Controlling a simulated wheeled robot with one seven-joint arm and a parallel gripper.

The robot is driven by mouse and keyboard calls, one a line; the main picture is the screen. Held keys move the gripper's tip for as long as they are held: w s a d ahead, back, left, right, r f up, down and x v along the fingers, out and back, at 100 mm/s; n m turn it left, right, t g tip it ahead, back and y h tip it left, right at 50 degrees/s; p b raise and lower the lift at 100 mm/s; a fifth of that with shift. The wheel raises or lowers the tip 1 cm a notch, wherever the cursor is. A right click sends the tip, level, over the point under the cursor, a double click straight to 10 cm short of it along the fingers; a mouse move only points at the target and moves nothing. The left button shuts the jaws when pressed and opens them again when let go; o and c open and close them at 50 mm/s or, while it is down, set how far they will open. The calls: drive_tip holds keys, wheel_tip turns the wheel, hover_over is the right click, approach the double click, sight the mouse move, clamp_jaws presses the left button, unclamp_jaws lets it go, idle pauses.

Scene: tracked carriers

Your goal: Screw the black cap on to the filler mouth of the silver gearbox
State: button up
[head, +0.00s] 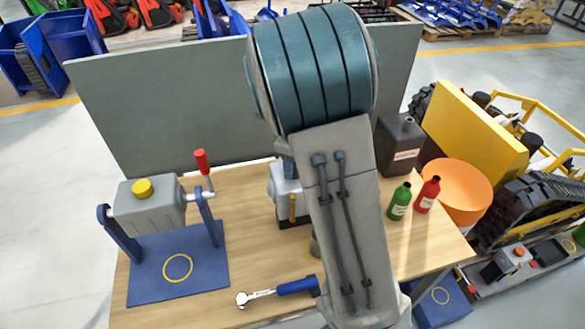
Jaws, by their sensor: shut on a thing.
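A grey-silver gearbox-like housing (150,210) with a yellow round cap on top sits in a blue stand at the left of the table. Another silver box (286,186) with a dark base and a yellow strip on its front stands mid-table, partly hidden behind my arm. I cannot tell which is the silver gearbox, and no filler mouth shows clearly. The black cap is not visible. My gripper is hidden; only my arm shows, crossing the middle of the view.
A torque wrench (275,291) with a blue handle lies at the front edge. Green (399,202) and red (427,194) bottles, a dark canister (398,145) and an orange drum (455,190) are at the right. A grey panel (165,90) backs the wooden table (245,235).

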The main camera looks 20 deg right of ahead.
drive_tip(key=m, duration=0.4)
drive_tip(key=shift+m, duration=0.4)
drive_tip(key=o, duration=1)
drive_tip(key=shift+c, duration=0.2)
wheel_tip(320, 180, up, 14)
drive_tip(key=b, duration=0.2)
drive_tip(key=s+f+n+t+b, duration=0.2)
drive_tip(key=s+f+n, duration=0.2)
drive_tip(key=s+n, duration=0.6)
drive_tip(key=s+f+n+t+b, duration=0.1)
drive_tip(key=s+f+n, duration=0.3)
drive_tip(key=s+n, duration=0.7)
drive_tip(key=n+b, duration=0.1)
drive_tip(key=n, duration=0.8)
drive_tip(key=shift+f+t, duration=0.25)
drive_tip(key=shift+t, duration=0.15)
